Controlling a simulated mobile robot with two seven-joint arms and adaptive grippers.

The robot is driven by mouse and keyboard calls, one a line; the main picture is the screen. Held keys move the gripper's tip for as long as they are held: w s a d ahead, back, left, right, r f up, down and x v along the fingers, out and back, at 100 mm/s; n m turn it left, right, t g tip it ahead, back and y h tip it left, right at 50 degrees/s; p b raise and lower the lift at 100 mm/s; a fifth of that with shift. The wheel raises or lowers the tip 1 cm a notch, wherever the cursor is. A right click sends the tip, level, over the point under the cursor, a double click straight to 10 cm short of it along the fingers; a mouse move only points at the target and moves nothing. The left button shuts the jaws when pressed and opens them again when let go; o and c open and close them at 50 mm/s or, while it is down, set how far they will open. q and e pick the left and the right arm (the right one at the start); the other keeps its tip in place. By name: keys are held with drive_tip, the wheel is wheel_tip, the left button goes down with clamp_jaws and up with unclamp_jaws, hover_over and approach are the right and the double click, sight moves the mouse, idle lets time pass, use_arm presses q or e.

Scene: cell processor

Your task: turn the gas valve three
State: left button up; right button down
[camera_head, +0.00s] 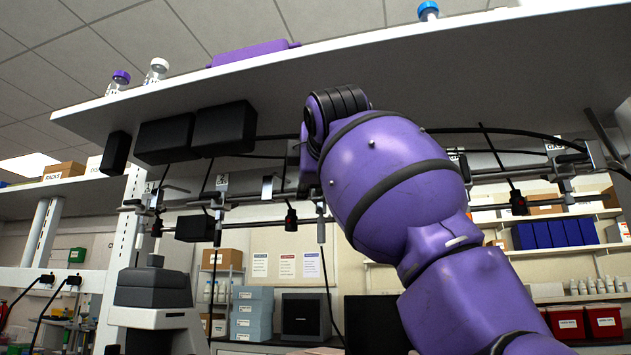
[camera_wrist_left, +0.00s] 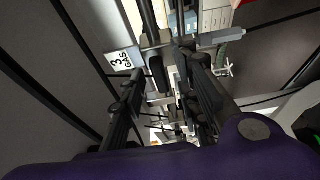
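My left arm's purple links fill the middle and right of the head view. They hide the left gripper's fingers there. In the left wrist view my left gripper (camera_wrist_left: 161,72) has its two dark fingers apart. A white label reading "GAS 3" (camera_wrist_left: 122,60) sits beyond and to the left of them. Next to it is the metal body of gas valve three (camera_wrist_left: 151,45), with a dark lever-like part (camera_wrist_left: 157,74) below it, seen between the fingers. I cannot tell whether a finger touches it. My right gripper is in neither view.
A white shelf (camera_head: 420,75) hangs over the pipe rail (camera_head: 255,228). Other labelled valves stand along the rail, one at the left (camera_head: 222,182) and one at the right (camera_head: 555,147). Black boxes (camera_head: 222,128) and hanging cables crowd the left. A grey instrument (camera_head: 153,290) stands below.

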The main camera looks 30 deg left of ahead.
use_arm(q)
clamp_jaws()
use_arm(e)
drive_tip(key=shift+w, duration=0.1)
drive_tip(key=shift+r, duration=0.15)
